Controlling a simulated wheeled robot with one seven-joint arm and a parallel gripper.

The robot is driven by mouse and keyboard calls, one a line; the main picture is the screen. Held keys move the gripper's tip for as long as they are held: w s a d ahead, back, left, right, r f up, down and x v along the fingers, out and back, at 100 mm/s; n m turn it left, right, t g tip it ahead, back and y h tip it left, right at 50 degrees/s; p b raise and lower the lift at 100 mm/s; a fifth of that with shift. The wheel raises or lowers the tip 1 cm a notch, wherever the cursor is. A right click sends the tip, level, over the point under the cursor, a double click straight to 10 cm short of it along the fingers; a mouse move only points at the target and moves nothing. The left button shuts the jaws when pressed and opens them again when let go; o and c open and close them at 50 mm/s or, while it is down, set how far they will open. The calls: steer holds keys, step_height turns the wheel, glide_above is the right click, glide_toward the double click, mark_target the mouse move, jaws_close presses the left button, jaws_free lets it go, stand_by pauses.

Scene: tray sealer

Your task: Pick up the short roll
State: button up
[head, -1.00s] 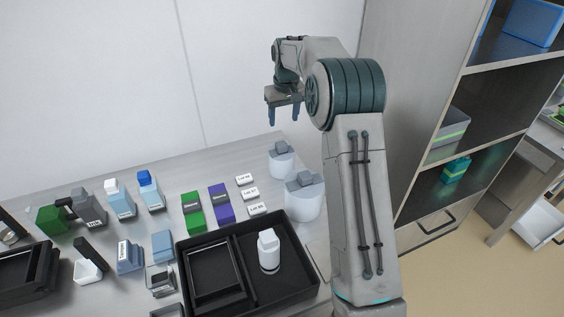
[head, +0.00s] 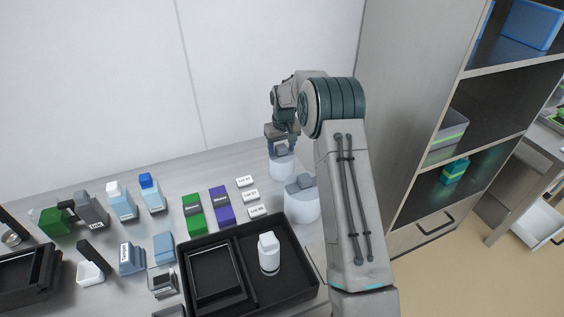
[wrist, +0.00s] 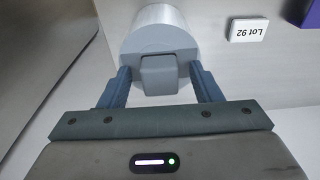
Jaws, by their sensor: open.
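The short roll (head: 282,167), the smaller of two pale cylinders with a grey block-shaped knob on top, stands upright at the back of the table in the head view. In the wrist view the roll (wrist: 158,22) is straight ahead, its grey knob (wrist: 160,75) between my fingers. My gripper (head: 282,149) is open at the top of this roll, one finger on each side of the knob. The fingers (wrist: 161,72) show small gaps to the knob; contact cannot be told. The larger roll (head: 301,206) stands nearer, just to the right.
Small lot labels (head: 250,196) lie left of the rolls, beside purple (head: 222,203) and green (head: 193,213) boxes. A black tray (head: 312,268) holding a white bottle (head: 268,252) is in front. A shelf unit (head: 424,130) stands on the right.

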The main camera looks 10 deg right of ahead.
jaws_close()
steer(key=shift+r, duration=0.15)
